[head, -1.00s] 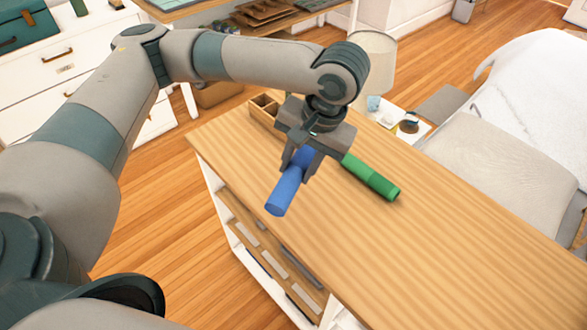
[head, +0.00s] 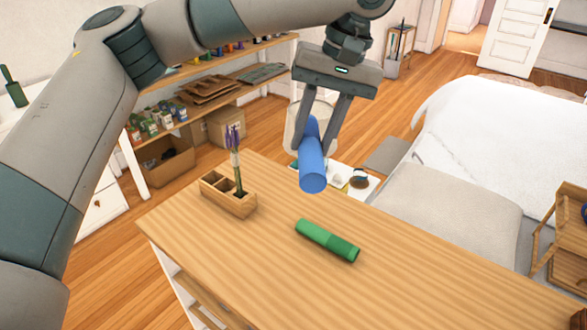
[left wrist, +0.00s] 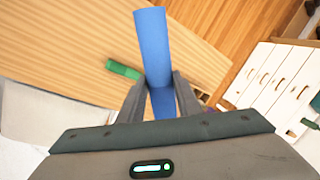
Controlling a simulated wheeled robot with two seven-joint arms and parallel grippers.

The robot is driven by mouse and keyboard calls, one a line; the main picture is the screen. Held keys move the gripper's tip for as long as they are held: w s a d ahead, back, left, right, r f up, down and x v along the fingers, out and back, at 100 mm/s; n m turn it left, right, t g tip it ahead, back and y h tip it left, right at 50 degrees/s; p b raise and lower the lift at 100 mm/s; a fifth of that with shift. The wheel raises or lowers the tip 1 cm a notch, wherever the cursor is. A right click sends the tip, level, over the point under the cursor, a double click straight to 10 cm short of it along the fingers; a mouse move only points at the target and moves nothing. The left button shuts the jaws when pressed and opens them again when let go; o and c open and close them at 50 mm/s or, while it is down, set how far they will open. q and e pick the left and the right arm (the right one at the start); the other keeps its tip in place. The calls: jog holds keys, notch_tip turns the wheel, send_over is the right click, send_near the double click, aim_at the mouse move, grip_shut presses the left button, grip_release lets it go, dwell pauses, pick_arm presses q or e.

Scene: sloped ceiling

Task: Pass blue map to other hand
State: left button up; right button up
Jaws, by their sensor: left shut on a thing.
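The blue map (head: 312,170) is a rolled blue tube. My left gripper (head: 318,152) is shut on it and holds it in the air above the far part of the wooden table. One end of the tube points toward the head camera. In the left wrist view the blue map (left wrist: 153,45) stands out beyond the fingers of my left gripper (left wrist: 160,95). A green rolled tube (head: 327,240) lies on the table below, apart from the blue one. My right gripper is not in view.
The wooden table top (head: 265,285) has free room around the green tube. A wooden box with purple flowers (head: 229,194) stands at its far left edge. Behind are a shelf (head: 205,100), a bed (head: 510,120) and a grey bench or seat (head: 450,185).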

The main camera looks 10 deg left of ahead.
pick_arm(q)
jog(key=w+d+r, duration=0.2)
jog(key=r, duration=0.4)
jog(key=w+d+r+n, duration=0.1)
jog(key=w+d+r, duration=0.2)
jog(key=r, duration=0.3)
jog(key=shift+w+d+n, duration=0.3)
